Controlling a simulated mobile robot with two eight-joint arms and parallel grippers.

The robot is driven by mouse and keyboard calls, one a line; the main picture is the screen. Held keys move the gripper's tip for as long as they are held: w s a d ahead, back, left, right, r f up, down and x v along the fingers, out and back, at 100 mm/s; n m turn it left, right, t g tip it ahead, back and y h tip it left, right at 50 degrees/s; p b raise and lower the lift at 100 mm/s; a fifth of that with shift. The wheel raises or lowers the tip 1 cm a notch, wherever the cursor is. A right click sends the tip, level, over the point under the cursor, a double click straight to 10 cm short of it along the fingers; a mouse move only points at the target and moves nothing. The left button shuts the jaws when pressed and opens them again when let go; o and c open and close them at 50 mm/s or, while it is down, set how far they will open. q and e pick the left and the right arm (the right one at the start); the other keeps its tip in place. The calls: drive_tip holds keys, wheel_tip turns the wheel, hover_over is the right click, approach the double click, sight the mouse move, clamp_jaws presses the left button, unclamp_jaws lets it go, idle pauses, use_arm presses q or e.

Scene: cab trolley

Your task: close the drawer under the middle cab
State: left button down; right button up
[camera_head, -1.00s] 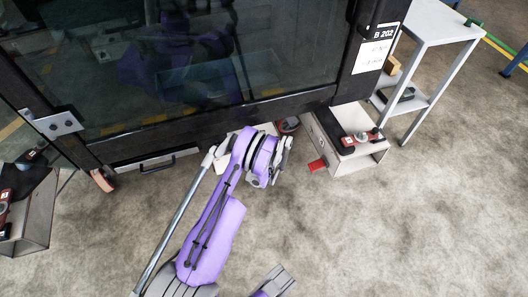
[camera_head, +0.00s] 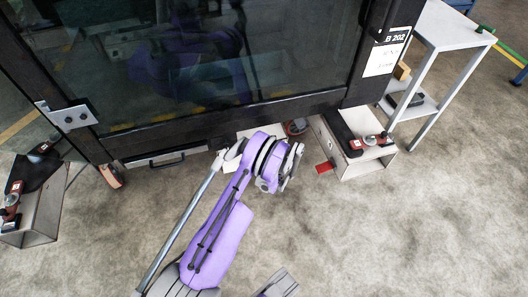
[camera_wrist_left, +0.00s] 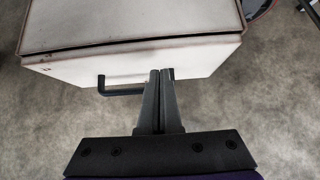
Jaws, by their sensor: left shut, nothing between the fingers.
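The middle cab (camera_head: 250,100) is a large black-framed glass-fronted unit in the head view. Under it, a pale box (camera_head: 243,134) is mostly covered by my left arm. In the left wrist view, a pale drawer front (camera_wrist_left: 195,61) with a dark bar handle (camera_wrist_left: 108,91) sits below a lid, with a dark seam between them. How far out the drawer stands I cannot tell. My left gripper (camera_wrist_left: 161,73) is shut and empty, its fingertips overlapping the drawer front beside the handle's right end. Contact is unclear. Its fingers are not clear in the head view.
A pale box with dark and red items (camera_head: 362,141) stands right of my arm, with a red tab (camera_head: 326,166) at its side. A white shelf trolley (camera_head: 440,30) is behind it. Another box (camera_head: 42,215) stands far left. The floor in front is clear.

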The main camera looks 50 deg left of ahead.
use_arm(q)
drive_tip(key=p+v, duration=0.2)
drive_tip(key=v, duration=0.8)
drive_tip(key=shift+s+d+p, duration=0.15)
drive_tip(key=shift+d+p, duration=0.15)
drive_tip(key=shift+d, duration=0.15)
use_arm(e)
drive_tip(key=shift+v, duration=1.2)
drive_tip(key=shift+d, duration=0.1)
